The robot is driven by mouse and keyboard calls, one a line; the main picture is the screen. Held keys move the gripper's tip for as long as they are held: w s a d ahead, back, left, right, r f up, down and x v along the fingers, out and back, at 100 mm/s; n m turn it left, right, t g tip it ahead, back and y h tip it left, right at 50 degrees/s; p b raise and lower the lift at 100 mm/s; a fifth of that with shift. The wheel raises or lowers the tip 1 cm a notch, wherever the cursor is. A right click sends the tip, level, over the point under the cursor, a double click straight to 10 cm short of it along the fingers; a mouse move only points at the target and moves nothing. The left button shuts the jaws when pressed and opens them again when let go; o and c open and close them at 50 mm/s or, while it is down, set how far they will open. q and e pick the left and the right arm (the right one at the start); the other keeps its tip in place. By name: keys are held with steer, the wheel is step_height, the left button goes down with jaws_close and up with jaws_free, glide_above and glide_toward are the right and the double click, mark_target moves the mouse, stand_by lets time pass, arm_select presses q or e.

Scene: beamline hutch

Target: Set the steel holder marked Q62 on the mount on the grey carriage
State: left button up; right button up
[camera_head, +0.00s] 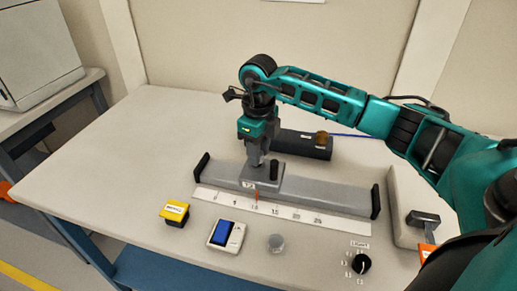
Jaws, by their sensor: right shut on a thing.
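My right gripper (256,148) comes in from the right and points down over the grey carriage (268,182). It is shut on a small grey piece, which looks like the steel holder (255,160); its marking cannot be read. The holder is right at the carriage's mount, which is mostly hidden by the gripper and holder. I cannot tell whether the holder touches the mount. The carriage sits on a long grey rail (325,193) with black end pieces and has a small white label and a dark knob on it. My left gripper is not in view.
A scale strip (290,211) with a red pointer runs along the rail's front. A dark box (300,144) stands behind. The table's left is clear.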

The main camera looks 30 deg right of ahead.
steer(key=shift+f+b, duration=0.4)
steer(key=shift+f, duration=0.2)
stand_by(0.4)
steer(key=o, duration=1.1)
step_height(320, 180, up, 13)
steer(key=shift+p, duration=0.35)
